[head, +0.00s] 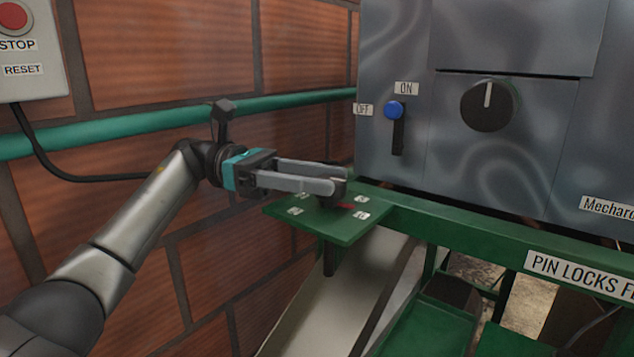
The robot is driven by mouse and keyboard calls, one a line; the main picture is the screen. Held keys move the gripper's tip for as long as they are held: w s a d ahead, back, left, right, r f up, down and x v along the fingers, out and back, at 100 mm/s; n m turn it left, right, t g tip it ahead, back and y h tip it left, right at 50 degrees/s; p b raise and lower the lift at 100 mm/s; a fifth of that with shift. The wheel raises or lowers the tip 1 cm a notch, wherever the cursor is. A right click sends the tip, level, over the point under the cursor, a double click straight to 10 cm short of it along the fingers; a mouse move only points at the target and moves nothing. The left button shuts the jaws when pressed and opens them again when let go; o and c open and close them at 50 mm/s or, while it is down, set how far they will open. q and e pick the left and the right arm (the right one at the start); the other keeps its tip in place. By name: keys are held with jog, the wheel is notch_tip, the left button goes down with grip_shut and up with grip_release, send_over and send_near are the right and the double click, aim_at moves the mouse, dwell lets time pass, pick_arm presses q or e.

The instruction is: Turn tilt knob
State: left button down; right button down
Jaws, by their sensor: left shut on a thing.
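A small black knob (331,195) stands on a green plate (345,228) that sticks out at the front left of the grey machine. A red mark shows on the plate just right of the knob. Small white labels surround the knob, too small to read. My left gripper (334,179) comes in from the left, nearly level, and is shut on the knob. Its fingers hide part of the knob. My right gripper is not in view.
Behind the plate, the grey panel (540,140) carries a blue-topped ON/OFF lever (395,112) and a large black dial (488,105). A green pipe (120,125) runs along the brick wall. A STOP/RESET box (30,60) hangs upper left. A pale chute (335,300) lies below the plate.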

pick_arm(q)
jog(key=shift+w+d+m+g+y, duration=0.1)
jog(key=shift+m+g+y, duration=0.5)
jog(key=shift+m+g, duration=0.5)
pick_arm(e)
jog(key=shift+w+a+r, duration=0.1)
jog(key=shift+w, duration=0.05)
pick_arm(q)
jog(key=shift+c, duration=1.6)
grip_release()
jog(key=shift+r, duration=0.1)
jog(key=shift+r, duration=0.3)
notch_tip(320, 180, up, 11)
jog(key=p, duration=0.3)
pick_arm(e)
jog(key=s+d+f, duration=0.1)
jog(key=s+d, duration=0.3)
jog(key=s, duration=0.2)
pick_arm(q)
notch_tip(320, 180, up, 7)
jog(key=p, duration=0.4)
send_over(320, 176)
jog(key=shift+r+p, duration=0.6)
jog(key=shift+p, duration=0.05)
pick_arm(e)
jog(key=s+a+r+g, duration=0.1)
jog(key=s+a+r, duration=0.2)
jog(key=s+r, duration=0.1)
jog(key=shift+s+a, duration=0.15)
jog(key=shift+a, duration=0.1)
